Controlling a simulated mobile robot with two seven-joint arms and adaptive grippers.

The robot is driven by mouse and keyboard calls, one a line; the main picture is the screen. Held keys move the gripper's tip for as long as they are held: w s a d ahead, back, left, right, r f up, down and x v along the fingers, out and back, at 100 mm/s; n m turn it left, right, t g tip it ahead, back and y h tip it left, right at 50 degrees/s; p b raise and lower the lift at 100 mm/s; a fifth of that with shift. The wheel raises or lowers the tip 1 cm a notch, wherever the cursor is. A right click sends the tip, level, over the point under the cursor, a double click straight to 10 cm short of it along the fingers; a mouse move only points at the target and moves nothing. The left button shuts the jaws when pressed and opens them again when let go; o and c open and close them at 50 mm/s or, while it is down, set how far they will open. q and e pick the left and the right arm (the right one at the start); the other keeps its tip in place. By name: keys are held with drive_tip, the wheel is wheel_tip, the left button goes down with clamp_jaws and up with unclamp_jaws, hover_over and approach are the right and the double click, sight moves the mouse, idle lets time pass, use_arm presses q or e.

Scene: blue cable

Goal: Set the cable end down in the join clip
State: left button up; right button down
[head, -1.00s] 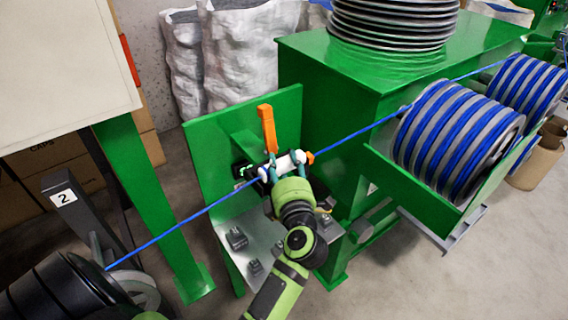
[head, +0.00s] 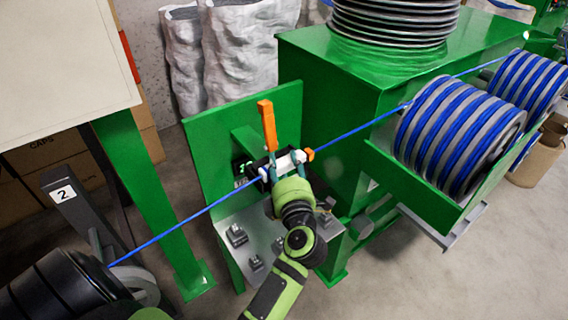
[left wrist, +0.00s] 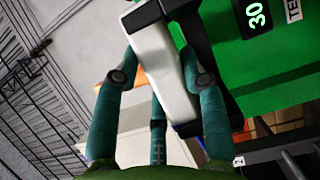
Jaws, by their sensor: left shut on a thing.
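A blue cable (head: 205,210) runs from the black reel at lower left, past the clip area, up to the striped drums at right. My left gripper (head: 284,165) is at the green stand, in line with the cable. Its teal fingers are shut on a white piece (left wrist: 162,75), which also shows in the head view (head: 291,161). Dark clip parts (head: 255,170) lie close behind and beside the fingers. The fingers hide much of the join, and I cannot tell whether the cable end is seated. My right gripper is not in view.
A green upright plate (head: 205,140) stands behind the gripper, with an orange lever (head: 267,125) in front of it. A grey shelf (head: 262,232) with small dark blocks is below. A green machine (head: 325,100) and blue-striped drums (head: 455,135) stand to the right.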

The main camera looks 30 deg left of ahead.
use_arm(q)
drive_tip(key=shift+f, duration=0.25)
drive_tip(key=o, duration=1.2)
drive_tip(key=shift+c, duration=0.2)
drive_tip(key=shift+d, duration=0.1)
